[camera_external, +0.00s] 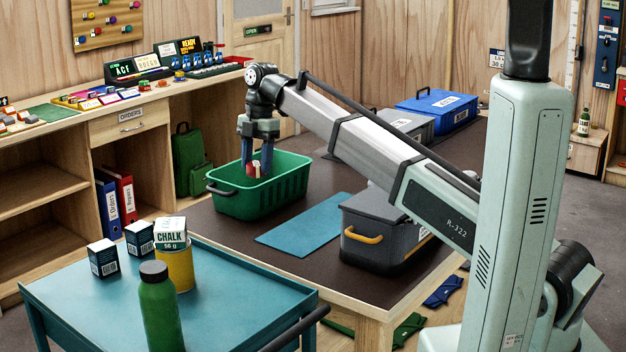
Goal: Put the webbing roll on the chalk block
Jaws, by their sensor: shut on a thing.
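My gripper (256,163) points down into the green basket (262,203) on the dark-topped table. It is shut on a small red roll (253,170), which looks like the webbing roll. The roll is at about the height of the basket's rim; whether it touches the basket is hidden. A white and dark green block marked CHALK 56 g (171,235) rests on top of a yellow cylinder (177,270) on the teal table at the lower left, well away from my gripper.
Two small dark-and-white boxes (102,258) (139,239) and a tall green bottle (160,308) stand close around the yellow cylinder. A blue mat (312,224) and a grey case with a yellow handle (385,229) lie right of the basket. The teal table's right part (245,290) is clear.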

